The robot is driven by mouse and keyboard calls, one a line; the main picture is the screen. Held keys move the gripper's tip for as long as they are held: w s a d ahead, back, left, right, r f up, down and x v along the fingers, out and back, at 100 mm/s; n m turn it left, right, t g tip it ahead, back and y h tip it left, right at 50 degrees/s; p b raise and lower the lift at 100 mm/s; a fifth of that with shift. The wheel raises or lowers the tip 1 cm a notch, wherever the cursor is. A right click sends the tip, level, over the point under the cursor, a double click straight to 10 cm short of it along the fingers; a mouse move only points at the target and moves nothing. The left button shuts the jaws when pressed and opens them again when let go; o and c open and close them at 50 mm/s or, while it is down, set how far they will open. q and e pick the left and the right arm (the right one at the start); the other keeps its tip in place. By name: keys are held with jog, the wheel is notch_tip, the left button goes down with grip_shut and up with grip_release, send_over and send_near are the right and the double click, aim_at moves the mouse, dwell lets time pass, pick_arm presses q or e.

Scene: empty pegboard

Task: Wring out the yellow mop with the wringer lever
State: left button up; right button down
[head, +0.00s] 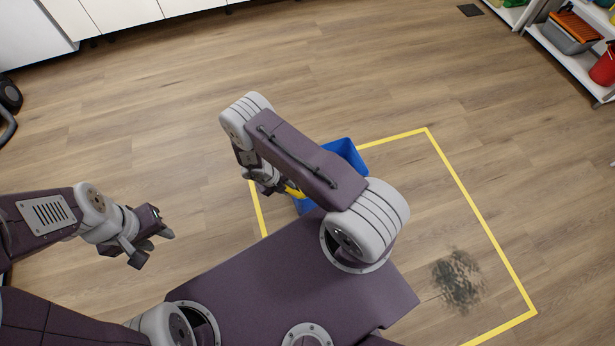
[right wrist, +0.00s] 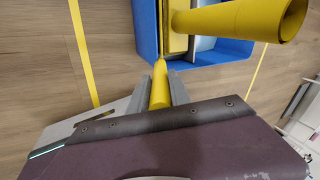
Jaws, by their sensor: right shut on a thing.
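The blue bucket (head: 347,153) stands on the floor, partly hidden behind my right arm. It also shows in the right wrist view (right wrist: 148,30), with yellow wringer parts (right wrist: 177,40) inside. My right gripper (right wrist: 162,90) is shut on a yellow bar (right wrist: 160,78) beside the bucket, which looks like the wringer lever. The bar shows in the head view (head: 293,190) too. A thick yellow tube (right wrist: 240,20) sticks out over the bucket; I cannot tell whether it is the mop's handle. The mop head is not visible. My left gripper (head: 155,250) is open and empty, left of the bucket.
Yellow tape (head: 482,218) marks a rectangle on the wooden floor around the bucket. A dark stain (head: 458,280) lies inside it at the right. Shelves (head: 570,60) stand at the top right, white cabinets (head: 120,12) at the top left. Floor between is clear.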

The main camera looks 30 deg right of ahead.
jog(key=shift+r, duration=0.1)
jog(key=shift+d+r+y+p, duration=0.2)
jog(key=shift+d+y+p, duration=0.15)
jog(key=shift+p, duration=0.35)
jog(key=d+p, duration=0.1)
jog(key=y+p, duration=0.1)
jog(key=d+y+p, duration=0.1)
jog(key=shift+s+d+r+t, duration=0.25)
jog(key=shift+d+t, duration=0.05)
jog(key=y+p, duration=0.1)
jog(key=p, duration=0.2)
jog(key=shift+w+d, duration=0.1)
jog(key=shift+d, duration=0.2)
jog(key=shift+s+d+y+p, duration=0.2)
jog(key=shift+y+p, duration=0.05)
jog(key=shift+p, duration=1.05)
jog(key=shift+f, duration=0.1)
jog(key=shift+c, duration=1)
grip_release()
